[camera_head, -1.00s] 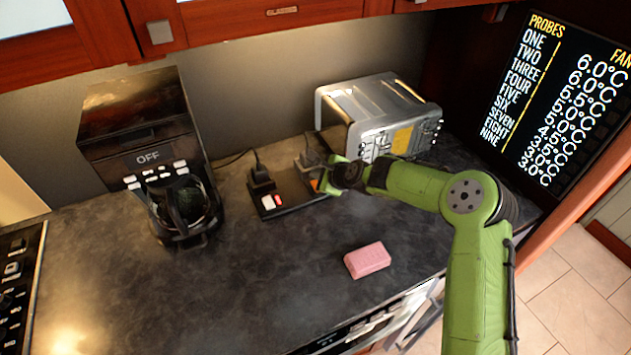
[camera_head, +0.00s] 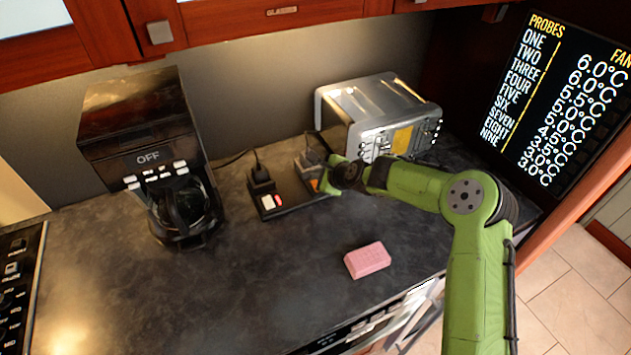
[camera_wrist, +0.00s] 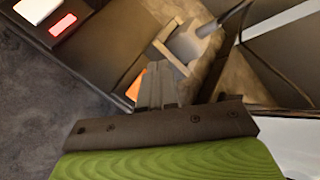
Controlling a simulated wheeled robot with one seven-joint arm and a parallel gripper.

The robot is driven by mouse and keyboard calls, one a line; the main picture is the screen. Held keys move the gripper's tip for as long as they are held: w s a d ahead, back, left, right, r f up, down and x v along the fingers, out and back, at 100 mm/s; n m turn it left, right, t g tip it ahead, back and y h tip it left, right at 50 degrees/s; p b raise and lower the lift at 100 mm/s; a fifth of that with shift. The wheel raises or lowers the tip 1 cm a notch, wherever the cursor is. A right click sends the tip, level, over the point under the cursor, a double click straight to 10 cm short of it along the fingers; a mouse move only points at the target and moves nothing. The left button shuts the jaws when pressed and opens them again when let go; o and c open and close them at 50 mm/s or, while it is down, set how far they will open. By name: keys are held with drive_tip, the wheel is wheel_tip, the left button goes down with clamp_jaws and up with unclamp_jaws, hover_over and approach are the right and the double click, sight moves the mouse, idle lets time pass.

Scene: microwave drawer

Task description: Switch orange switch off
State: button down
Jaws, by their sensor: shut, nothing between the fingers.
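A dark power strip (camera_head: 293,207) lies on the counter in front of the toaster, with plugs in it. The orange switch (camera_wrist: 136,85) shows in the wrist view, right at the left side of my gripper's fingers. In the head view only a bit of orange (camera_head: 314,184) shows beside my gripper. My gripper (camera_wrist: 157,72) is shut and empty, its tips low over the strip beside the orange switch and a grey plug (camera_wrist: 190,45). In the head view my gripper (camera_head: 326,185) hides the strip's right end. I cannot tell whether the tips touch the switch.
A red switch (camera_wrist: 63,25) and a white switch (camera_wrist: 38,8) sit farther along the strip. A coffee machine (camera_head: 150,155) reading OFF stands left, a metal toaster (camera_head: 375,115) behind. A pink block (camera_head: 367,260) lies in front. The counter (camera_head: 240,285) is otherwise clear there.

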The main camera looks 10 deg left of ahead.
drive_tip(key=shift+f, duration=0.1)
drive_tip(key=shift+f+b, duration=0.3)
drive_tip(key=shift+f, duration=0.35)
idle(0.4)
drive_tip(key=shift+r, duration=0.15)
drive_tip(key=shift+r+p, duration=0.35)
drive_tip(key=shift+r, duration=0.3)
drive_tip(key=shift+r, duration=0.1)
drive_tip(key=r+p, duration=0.2)
drive_tip(key=r, duration=0.1)
drive_tip(key=r+p, duration=0.1)
drive_tip(key=r, duration=0.1)
drive_tip(key=shift+s+d+p, duration=0.2)
drive_tip(key=shift+s+p, duration=0.05)
drive_tip(key=shift+p, duration=0.05)
drive_tip(key=shift+f, duration=0.1)
